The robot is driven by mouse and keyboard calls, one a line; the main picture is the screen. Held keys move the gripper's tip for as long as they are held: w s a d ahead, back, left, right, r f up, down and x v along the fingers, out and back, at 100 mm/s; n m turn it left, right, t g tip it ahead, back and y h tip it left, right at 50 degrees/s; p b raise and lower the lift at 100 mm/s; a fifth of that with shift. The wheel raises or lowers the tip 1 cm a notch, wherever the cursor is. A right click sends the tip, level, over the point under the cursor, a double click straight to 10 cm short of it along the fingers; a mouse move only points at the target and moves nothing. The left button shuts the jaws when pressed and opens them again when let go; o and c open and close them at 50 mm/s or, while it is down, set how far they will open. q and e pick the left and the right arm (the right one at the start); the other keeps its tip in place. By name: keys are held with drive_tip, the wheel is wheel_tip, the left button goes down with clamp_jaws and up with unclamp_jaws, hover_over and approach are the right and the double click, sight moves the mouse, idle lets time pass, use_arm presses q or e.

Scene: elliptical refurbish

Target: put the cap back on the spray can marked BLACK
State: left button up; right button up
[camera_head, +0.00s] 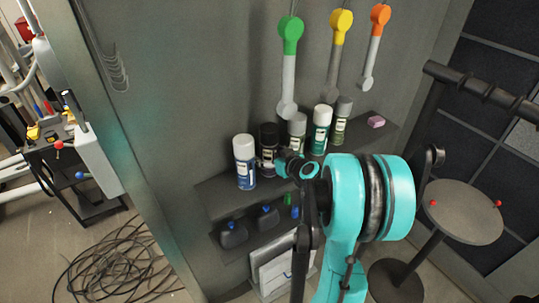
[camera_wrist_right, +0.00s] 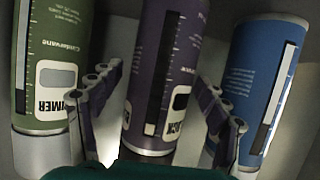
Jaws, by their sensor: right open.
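The spray can marked BLACK (camera_head: 269,138) stands on the upper shelf (camera_head: 368,138), between a blue can and a grey-topped can. In the right wrist view the dark purple can (camera_wrist_right: 165,80) appears upside down, with the letters "CK" showing on its label. My right gripper (camera_wrist_right: 160,82) is open, one finger on each side of this can. In the head view my right gripper (camera_head: 285,166) is at the front of the cans. My left gripper is not in view.
A blue can with a white cap (camera_head: 245,165) stands left of the dark can. A green PRIMER can (camera_wrist_right: 55,70) and other cans stand close on its other side. A pink block (camera_head: 376,121) lies at the shelf's right. Dark bottles (camera_head: 232,234) sit on the lower shelf.

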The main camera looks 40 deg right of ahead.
drive_tip(key=shift+s+r, duration=0.2)
drive_tip(key=shift+r, duration=0.05)
use_arm(q)
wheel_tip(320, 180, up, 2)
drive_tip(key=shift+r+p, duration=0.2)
drive_tip(key=shift+p, duration=0.85)
use_arm(e)
drive_tip(key=v, duration=1.1)
drive_tip(key=shift+s+r, duration=0.15)
drive_tip(key=shift+s, duration=0.1)
drive_tip(key=shift+a, duration=0.15)
